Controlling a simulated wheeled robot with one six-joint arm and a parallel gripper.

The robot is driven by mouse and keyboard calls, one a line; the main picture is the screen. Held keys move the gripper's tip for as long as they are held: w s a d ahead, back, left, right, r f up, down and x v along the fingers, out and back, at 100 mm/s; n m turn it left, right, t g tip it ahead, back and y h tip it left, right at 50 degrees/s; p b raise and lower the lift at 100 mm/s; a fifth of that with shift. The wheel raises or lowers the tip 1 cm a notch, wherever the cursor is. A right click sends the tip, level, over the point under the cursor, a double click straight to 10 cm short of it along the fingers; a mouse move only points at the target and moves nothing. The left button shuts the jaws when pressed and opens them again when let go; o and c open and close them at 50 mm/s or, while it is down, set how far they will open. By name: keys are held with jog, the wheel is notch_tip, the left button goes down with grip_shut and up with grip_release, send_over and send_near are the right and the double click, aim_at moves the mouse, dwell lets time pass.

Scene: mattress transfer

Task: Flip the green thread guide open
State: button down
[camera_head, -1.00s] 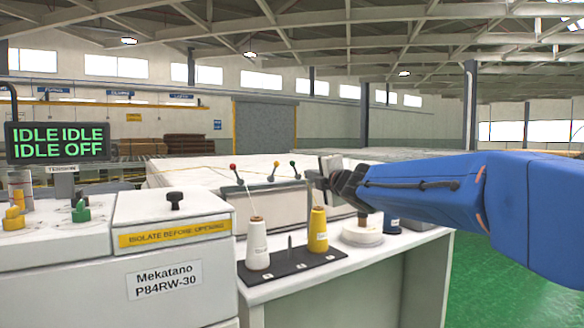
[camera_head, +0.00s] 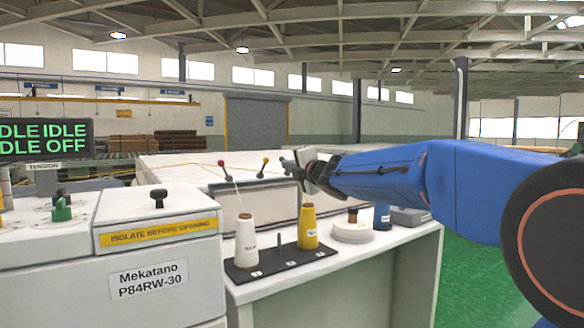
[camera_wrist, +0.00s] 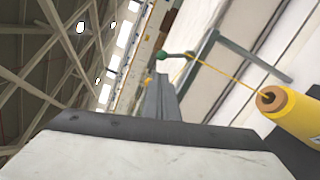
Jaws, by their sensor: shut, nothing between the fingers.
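The green thread guide (camera_head: 284,161) is a small green-tipped lever on the rail behind the thread cones. In the head view it shows just left of my gripper (camera_head: 297,167), which partly covers it. The fingers are shut together and empty. I cannot tell whether they touch the guide. A yellow thread runs from the yellow cone (camera_wrist: 290,112) to the guide.
The red guide (camera_head: 222,163) and yellow guide (camera_head: 265,160) stand left of it. A white cone (camera_head: 246,242) and yellow cone (camera_head: 307,227) stand on a dark plate below. A round white holder (camera_head: 352,233) and blue spool (camera_head: 382,216) are to the right.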

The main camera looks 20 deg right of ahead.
jog(key=shift+x, duration=2.9)
